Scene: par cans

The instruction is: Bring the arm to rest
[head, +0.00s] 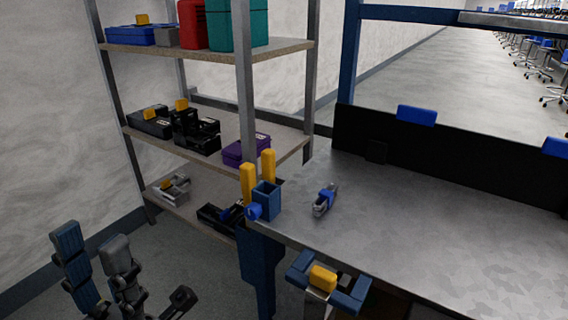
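My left gripper (91,240) is at the lower left of the head view, over the floor in front of the shelf rack. Its two fingers point up and stand apart, with floor showing between them. Nothing is seen between the fingers, so it is open and empty. It is well apart from the workbench and the rack. My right gripper is not in view.
A metal rack (245,85) with boxes and tools stands beyond the gripper. A workbench (430,240) at right carries a blue holder (266,200) and a small blue-grey tool (325,199). A blue fixture with a yellow block (323,278) sits at its front edge.

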